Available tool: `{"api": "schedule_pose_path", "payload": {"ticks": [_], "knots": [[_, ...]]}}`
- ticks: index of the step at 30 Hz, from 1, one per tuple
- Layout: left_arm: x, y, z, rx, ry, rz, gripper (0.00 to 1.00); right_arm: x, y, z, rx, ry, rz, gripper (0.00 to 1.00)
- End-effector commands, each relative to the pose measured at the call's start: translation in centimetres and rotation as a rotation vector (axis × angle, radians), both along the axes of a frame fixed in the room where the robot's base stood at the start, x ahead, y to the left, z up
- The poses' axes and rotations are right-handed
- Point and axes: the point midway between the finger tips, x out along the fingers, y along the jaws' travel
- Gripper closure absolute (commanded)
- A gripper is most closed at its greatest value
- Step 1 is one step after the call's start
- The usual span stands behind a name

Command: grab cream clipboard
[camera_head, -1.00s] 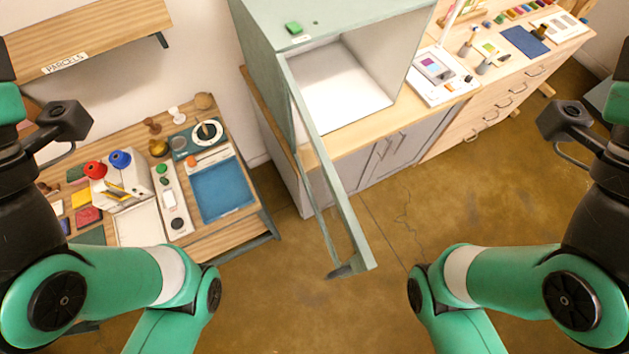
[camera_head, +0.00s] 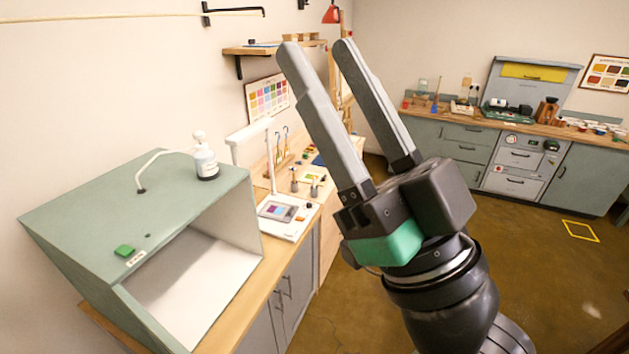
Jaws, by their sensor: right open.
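My right gripper (camera_head: 317,46) is raised in the middle of the head view. Its two long grey fingers point up and are apart, with nothing between them. I cannot make out a cream clipboard in this view. The gripper and its forearm hide part of the bench and wall behind them. My left gripper is not in view.
A green-grey open-fronted booth (camera_head: 90,215) stands on the wooden counter at left, with a bottle (camera_head: 205,160) on top. A white lamp stand (camera_head: 287,222) is beside it. Cabinets (camera_head: 580,170) line the far wall. The brown floor (camera_head: 545,270) is open at right.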

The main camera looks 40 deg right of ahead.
Motion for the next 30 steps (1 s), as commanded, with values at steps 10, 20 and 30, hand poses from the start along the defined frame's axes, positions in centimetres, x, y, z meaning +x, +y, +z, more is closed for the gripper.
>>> {"api": "schedule_pose_path", "payload": {"ticks": [10,20,30], "knots": [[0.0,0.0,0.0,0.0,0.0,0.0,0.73,0.0,0.0,0.0,0.0,0.0,0.0,0.5],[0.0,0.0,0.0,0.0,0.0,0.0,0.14,0.0,0.0,0.0,0.0,0.0,0.0,0.5],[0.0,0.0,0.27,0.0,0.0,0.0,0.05,0.0,0.0,0.27,0.0,0.0,0.0,0.5]]}}
